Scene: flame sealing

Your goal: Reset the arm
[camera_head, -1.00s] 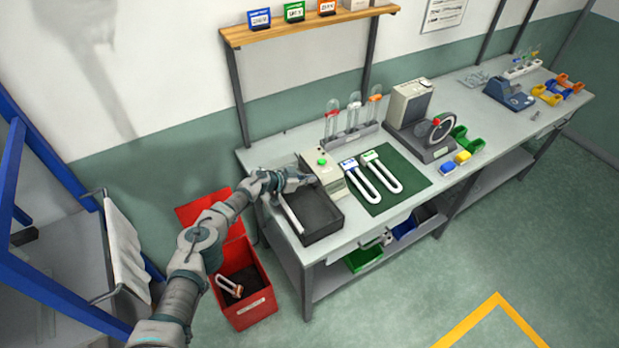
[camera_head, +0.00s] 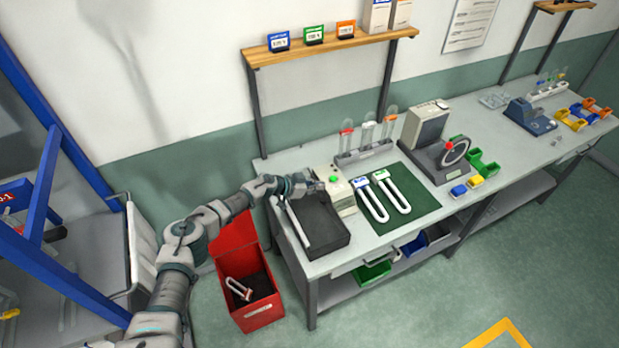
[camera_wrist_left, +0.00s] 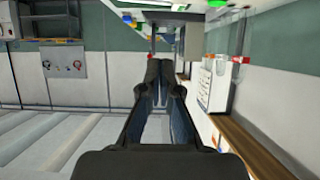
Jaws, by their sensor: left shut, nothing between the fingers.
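My left gripper (camera_head: 312,186) is shut and empty, reaching in from the left over the bench. Its tips are close to the beige box with a green button (camera_head: 340,190); I cannot tell whether they touch it. In the left wrist view the two dark fingers (camera_wrist_left: 160,82) lie together with nothing between them. My left arm passes above the red bin and the left end of the bench. My right gripper is not in view.
A black tray (camera_head: 328,238) lies below the gripper. A green mat (camera_head: 425,208) holds two white U-shaped pieces (camera_head: 398,194). A red bin (camera_head: 262,315) stands on the floor, left of the bench. A wooden shelf (camera_head: 330,45) hangs above. A blue frame (camera_head: 45,190) stands left.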

